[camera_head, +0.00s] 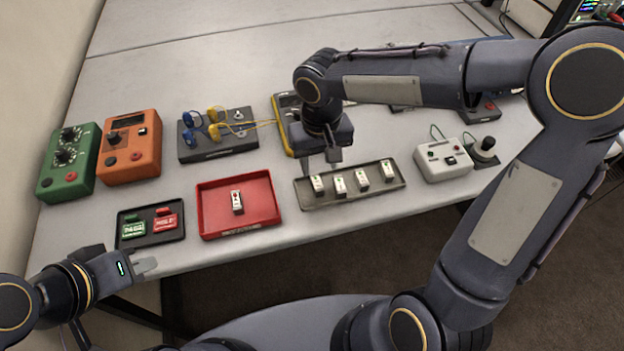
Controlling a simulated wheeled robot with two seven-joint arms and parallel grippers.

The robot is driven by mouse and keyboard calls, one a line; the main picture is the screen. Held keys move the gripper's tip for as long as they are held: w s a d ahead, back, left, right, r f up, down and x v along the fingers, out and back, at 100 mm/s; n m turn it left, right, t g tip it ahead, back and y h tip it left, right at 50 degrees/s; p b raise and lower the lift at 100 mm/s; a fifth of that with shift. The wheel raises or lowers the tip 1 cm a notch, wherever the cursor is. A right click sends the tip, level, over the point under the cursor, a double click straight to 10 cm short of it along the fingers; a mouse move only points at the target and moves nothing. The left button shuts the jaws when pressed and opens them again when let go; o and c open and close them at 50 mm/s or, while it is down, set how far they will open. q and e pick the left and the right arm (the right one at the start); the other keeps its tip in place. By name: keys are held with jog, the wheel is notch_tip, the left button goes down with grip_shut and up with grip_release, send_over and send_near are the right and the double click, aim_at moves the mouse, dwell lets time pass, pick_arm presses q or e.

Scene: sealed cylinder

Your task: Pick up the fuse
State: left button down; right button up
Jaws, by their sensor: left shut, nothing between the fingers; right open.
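Several small white fuses stand in a row in a dark grey tray (401,184); the leftmost fuse (318,184) is nearest my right gripper. Another white fuse (237,202) with a red mark lies in a red tray (262,187) to the left. My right gripper (320,168) is open, pointing down just above the left end of the grey tray; its fingertips are small and partly hidden, and I cannot tell whether they touch the leftmost fuse. My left gripper (148,267) is shut and empty off the table's front edge at lower left.
A black tray (178,235) with green and red tags sits left of the red tray. Behind stand a green box (68,160), an orange box (130,147), a black board with clips (217,149) and a yellow-edged meter (281,108). A white box (442,163) stands right.

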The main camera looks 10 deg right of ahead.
aim_at(317, 182)
jog(key=f, duration=0.4)
jog(key=f+p, duration=0.1)
jog(key=f, duration=0.1)
jog(key=shift+w+a+f, duration=0.1)
jog(key=shift+a, duration=0.15)
jog(key=shift+c, duration=0.5)
grip_shut()
